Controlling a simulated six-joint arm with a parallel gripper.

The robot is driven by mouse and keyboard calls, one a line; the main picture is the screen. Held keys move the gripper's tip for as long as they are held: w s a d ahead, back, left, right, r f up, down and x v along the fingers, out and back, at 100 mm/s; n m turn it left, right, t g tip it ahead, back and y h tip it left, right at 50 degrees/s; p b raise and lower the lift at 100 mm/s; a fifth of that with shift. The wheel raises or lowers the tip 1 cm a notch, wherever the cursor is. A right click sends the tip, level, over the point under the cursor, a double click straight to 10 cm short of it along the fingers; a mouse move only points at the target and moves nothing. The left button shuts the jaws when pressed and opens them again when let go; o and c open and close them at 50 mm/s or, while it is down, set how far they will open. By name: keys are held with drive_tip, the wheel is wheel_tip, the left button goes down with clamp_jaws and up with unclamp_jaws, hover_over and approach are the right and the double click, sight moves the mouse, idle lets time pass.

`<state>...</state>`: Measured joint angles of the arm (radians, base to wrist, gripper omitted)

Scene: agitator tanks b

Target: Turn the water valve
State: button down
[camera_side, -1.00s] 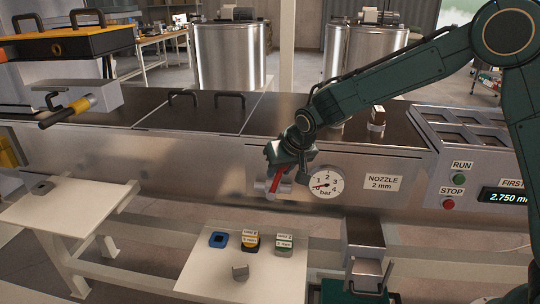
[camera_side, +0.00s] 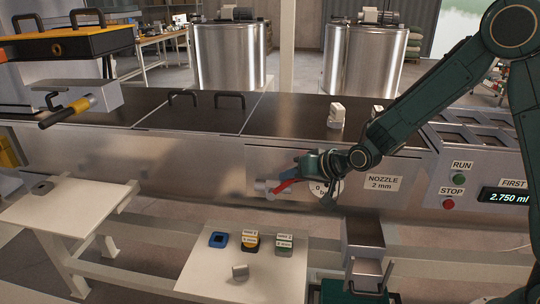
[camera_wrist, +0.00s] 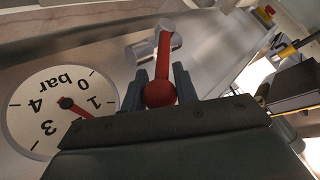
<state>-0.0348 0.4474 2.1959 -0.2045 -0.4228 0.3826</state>
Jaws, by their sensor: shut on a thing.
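The water valve (camera_side: 264,186) is a metal fitting on the front panel with a red lever (camera_side: 286,185). In the side view the lever leans far to the right, rising slightly. My gripper (camera_side: 302,171) is at the lever's outer end, in front of the gauge. In the wrist view the valve body (camera_wrist: 164,40) is at the top and the lever's round red knob (camera_wrist: 160,93) sits between my two fingers. My gripper (camera_wrist: 161,88) is shut on the lever.
A round bar gauge (camera_wrist: 38,88) is beside the lever; its red needle points near 1. It is mostly hidden in the side view. A low table (camera_side: 215,272) with several small blocks stands below. RUN and STOP buttons (camera_side: 448,204) are on the right.

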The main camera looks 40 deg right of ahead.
drive_tip(key=shift+d, duration=0.1)
idle(0.3)
drive_tip(key=c, duration=1.1)
unclamp_jaws()
drive_tip(key=shift+s, duration=0.1)
drive_tip(key=shift+v, duration=6.8)
drive_tip(key=shift+f, duration=0.1)
